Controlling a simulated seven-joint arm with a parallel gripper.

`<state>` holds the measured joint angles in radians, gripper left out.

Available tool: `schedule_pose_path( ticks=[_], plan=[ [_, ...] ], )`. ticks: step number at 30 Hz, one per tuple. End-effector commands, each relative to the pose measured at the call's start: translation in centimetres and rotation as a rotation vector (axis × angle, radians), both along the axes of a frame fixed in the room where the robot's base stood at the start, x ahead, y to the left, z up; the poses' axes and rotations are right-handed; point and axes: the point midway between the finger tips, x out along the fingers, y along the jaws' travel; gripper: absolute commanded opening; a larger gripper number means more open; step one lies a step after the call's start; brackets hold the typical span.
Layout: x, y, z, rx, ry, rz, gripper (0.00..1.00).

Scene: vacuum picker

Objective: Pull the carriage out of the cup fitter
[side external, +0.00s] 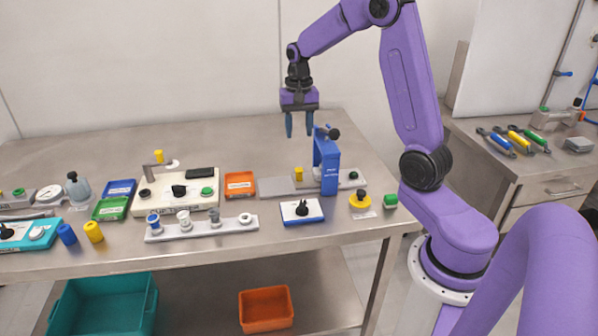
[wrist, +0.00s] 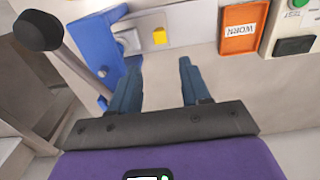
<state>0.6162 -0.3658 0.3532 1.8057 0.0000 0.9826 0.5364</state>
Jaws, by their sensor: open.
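The cup fitter (side external: 327,168) is a blue upright frame with a black-knobbed lever, standing on a grey base at the right of the bench. A flat grey slide, which looks like the carriage (side external: 310,182), runs through its foot, with a yellow knob (side external: 298,174) on its left side. The wrist view shows the blue frame (wrist: 92,42) at upper left and the yellow knob (wrist: 160,36) beside it. My gripper (side external: 300,134) is open and empty, pointing down above and behind the fitter. Its fingers (wrist: 160,82) are apart in the wrist view, touching nothing visible. The frame hides part of the slide.
An orange tray (side external: 240,190) lies left of the fitter. A blue-edged block with a black knob (side external: 301,211) and a yellow knob piece (side external: 360,203) are in front. The lever's black ball (wrist: 38,31) rises close to my gripper. The bench behind is clear.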

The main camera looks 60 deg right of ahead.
Motion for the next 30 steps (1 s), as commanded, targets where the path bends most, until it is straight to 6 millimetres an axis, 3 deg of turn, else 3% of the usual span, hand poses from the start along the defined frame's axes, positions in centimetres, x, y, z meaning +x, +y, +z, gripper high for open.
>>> schedule_pose_path(
  ticks=[18,24,30],
  plan=[
    [-0.2,0.0,-11.5,0.001,0.006,0.001,0.47],
    [-0.1,0.0,-13.7,0.001,0.002,0.001,0.47],
    [0.0,0.0,-14.4,0.000,0.000,0.001,0.47]
  ],
)
